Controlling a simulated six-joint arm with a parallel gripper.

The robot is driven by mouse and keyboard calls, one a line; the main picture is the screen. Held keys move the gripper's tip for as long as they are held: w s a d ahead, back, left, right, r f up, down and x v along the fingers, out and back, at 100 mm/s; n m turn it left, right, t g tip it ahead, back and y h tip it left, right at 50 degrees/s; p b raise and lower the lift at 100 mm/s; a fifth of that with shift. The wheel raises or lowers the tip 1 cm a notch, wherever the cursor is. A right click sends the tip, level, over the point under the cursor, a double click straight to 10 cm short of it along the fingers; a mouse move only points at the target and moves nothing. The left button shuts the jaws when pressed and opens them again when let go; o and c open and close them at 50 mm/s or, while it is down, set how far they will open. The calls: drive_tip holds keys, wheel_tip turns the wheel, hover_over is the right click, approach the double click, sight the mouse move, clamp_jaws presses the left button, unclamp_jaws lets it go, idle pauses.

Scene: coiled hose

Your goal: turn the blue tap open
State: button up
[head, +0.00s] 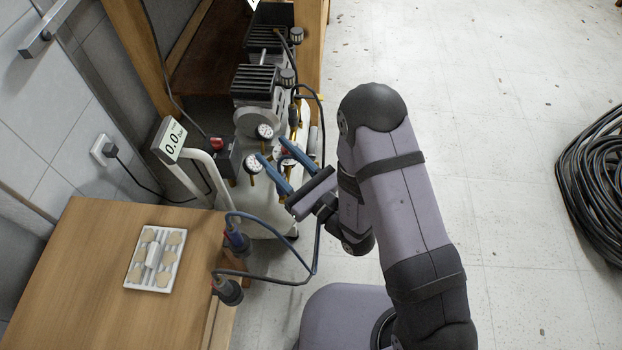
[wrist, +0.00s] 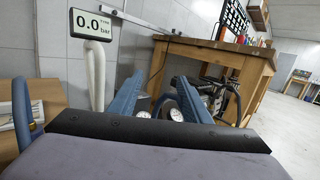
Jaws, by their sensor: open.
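My gripper (head: 272,149) is open, its two blue fingers reaching toward the front of the compressor (head: 257,84), close to its gauges. In the wrist view, the open fingers (wrist: 160,78) point ahead with no object gripped between them. One white gauge (head: 265,132) is near the fingertips and a second gauge (head: 253,167) is beside the left finger. Brass fittings show around them. I cannot make out the blue tap in either view; the fingers and fittings crowd that spot.
A wooden table (head: 75,285) at lower left carries a white tray (head: 144,279) of round pieces. A blue-grey hose (head: 316,250) loops off its edge, near dark connectors (head: 237,241). A black hose coil (head: 597,190) lies at far right.

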drive_tip(key=s+a+r+n+g+y, duration=0.35)
drive_tip(key=a+r+n+g, duration=0.2)
drive_tip(key=n+g, duration=0.2)
drive_tip(key=s+a+r+n+g+y, duration=0.35)
drive_tip(key=a+n+g+y, duration=0.2)
drive_tip(key=a+g, duration=0.2)
drive_tip(key=s+f+n+g+h, duration=0.2)
drive_tip(key=s+n+g+h, duration=0.6)
drive_tip(key=n+g+h, duration=0.4)
drive_tip(key=w+d+f+n+t+h, duration=0.35)
drive_tip(key=d+f+n+h, duration=0.25)
drive_tip(key=d+f+h, duration=0.25)
drive_tip(key=w+d+f+n+t+h, duration=0.1)
drive_tip(key=w+d+f+t+h, duration=0.15)
drive_tip(key=w+d, duration=0.35)
drive_tip(key=w+d+f+n+t+h, duration=0.15)
drive_tip(key=w+d+t+h, duration=0.25)
drive_tip(key=w, duration=0.5)
drive_tip(key=shift+m, duration=0.25)
drive_tip(key=shift+x, duration=3.8)
drive_tip(key=shift+a+y, duration=0.2)
drive_tip(key=shift+y, duration=0.1)
drive_tip(key=shift+c, duration=0.4)
